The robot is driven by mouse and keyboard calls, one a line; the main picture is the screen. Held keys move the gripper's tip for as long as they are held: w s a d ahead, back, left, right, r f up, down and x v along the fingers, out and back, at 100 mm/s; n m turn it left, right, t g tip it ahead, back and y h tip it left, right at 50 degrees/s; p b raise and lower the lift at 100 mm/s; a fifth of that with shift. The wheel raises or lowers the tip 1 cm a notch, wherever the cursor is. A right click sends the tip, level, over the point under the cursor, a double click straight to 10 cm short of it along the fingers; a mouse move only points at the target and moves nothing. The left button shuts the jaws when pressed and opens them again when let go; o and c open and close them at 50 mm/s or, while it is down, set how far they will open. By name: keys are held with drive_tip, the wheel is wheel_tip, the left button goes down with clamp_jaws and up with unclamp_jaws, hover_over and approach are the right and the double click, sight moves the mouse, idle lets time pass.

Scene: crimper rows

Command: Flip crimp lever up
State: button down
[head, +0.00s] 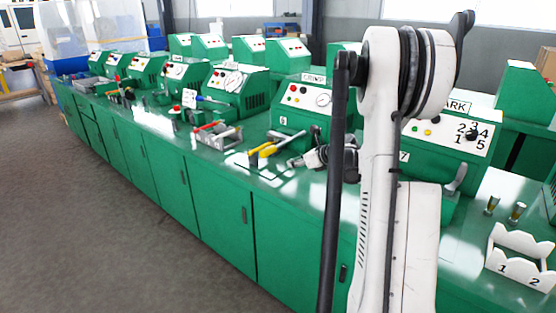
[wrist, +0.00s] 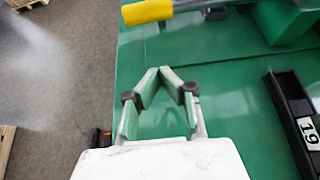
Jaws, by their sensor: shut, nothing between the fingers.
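A lever with a yellow handle (head: 264,152) lies low on the green bench in front of the green machine marked CRIMP (head: 305,96). In the wrist view the yellow handle (wrist: 147,12) is at the top edge, on a grey bar running right. My gripper (wrist: 158,72) is shut and empty, its fingertips meeting over the green surface. The fingertips are apart from the yellow handle in the picture; the height gap is hard to judge. In the head view my wrist is just right of the yellow handle, and the fingers are too small to read.
A black holder marked 19 (wrist: 291,112) is right of my gripper. A red-handled tool (head: 207,127) lies farther left along the bench. A white numbered rack (head: 522,262) and two small brass-coloured pieces are at the right. Open floor (head: 90,235) lies left of the bench.

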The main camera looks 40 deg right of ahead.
sight(275, 174)
drive_tip(key=b+x, duration=0.1)
drive_tip(key=x, duration=0.9)
drive_tip(key=shift+w, duration=0.15)
wheel_tip(275, 174, up, 3)
drive_tip(key=shift+a+f, duration=0.1)
drive_tip(key=shift+f, duration=0.05)
drive_tip(key=shift+w+r, duration=0.2)
drive_tip(key=shift+r, duration=0.5)
drive_tip(key=shift+r, duration=0.1)
